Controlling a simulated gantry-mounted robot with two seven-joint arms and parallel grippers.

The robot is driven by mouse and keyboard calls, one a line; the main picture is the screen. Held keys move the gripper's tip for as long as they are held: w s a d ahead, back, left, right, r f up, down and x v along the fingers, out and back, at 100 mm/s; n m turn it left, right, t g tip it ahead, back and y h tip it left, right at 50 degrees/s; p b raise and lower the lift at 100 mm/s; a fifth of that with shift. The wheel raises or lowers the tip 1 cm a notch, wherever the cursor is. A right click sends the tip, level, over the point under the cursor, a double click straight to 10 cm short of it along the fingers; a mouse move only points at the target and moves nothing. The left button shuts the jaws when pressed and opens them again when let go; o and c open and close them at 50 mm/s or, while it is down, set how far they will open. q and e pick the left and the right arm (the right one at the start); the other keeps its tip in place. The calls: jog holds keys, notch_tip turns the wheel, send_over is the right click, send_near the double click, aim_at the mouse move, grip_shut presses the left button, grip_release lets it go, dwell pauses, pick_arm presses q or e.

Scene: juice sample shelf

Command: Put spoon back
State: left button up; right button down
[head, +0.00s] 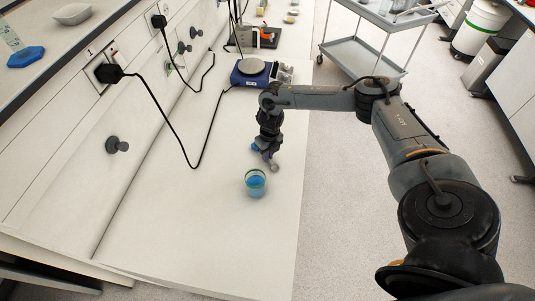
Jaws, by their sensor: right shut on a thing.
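My right gripper (265,152) hangs pointing down over the white bench, just behind a clear glass (256,189) with blue liquid. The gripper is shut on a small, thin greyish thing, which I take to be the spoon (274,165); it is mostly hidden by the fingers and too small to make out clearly. The gripper and what it holds are apart from the glass. The glass stands upright on the bench. My left gripper is not in view.
A blue scale with a round pan (251,67) stands farther back on the white bench (190,220), with small items beside it. Black cables (178,135) run from wall sockets over the bench. A grey trolley (362,58) stands behind. The bench front is clear.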

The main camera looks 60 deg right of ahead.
jog(key=c, duration=1.2)
grip_release()
